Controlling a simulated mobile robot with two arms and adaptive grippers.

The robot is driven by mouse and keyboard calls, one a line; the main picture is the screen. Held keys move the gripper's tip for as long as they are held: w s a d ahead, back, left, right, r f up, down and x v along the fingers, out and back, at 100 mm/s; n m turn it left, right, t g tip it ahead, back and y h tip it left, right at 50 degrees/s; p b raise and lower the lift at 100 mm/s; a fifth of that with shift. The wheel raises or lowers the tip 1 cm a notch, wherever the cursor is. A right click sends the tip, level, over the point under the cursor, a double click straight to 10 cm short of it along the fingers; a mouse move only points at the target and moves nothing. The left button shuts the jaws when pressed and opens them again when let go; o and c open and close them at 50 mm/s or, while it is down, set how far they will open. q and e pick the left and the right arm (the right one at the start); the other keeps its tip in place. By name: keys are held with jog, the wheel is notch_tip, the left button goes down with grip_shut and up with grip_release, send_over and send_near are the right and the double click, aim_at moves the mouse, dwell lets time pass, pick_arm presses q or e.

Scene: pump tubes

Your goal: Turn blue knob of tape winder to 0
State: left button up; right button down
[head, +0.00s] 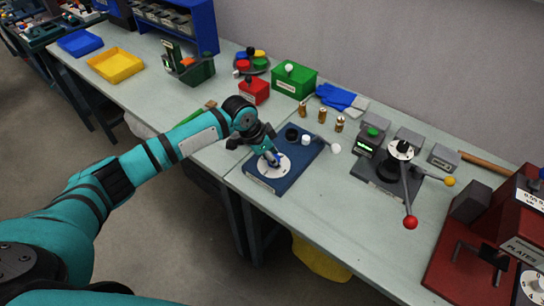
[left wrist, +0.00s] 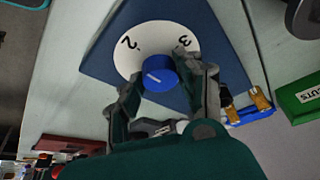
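The tape winder is a dark blue base (head: 258,178) at the front of the bench, with a white dial (head: 268,170) on its near left end. In the left wrist view, the dial (left wrist: 135,35) shows the numerals 2 and 3. The blue knob (left wrist: 160,76) at its centre has a white pointer line. A bit of the knob (head: 277,158) shows in the head view. My left gripper (left wrist: 159,82) is over the dial, with one fingertip on each side of the knob, very close to it. I cannot tell whether both fingers touch it. My right gripper is not in view.
A black knob (head: 292,135) and a lever with a white ball (head: 335,148) are on or beside the winder's far side. Behind stand small copper cylinders (head: 339,124), a green box (head: 295,82) and a red box (head: 254,91). A machine with a red-ball lever (head: 410,222) stands right.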

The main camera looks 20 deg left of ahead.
pick_arm(q)
grip_shut()
jog(key=shift+r, duration=0.1)
jog(key=n+p, duration=0.2)
jog(key=p, duration=0.2)
jog(key=shift+r+t+y, duration=0.2)
jog(key=shift+t+y, duration=0.1)
jog(key=shift+y, duration=0.1)
jog(key=shift+f+n+p, duration=0.15)
jog(key=shift+n+p, duration=0.4)
jog(key=shift+n, duration=0.05)
jog(key=shift+f, duration=0.1)
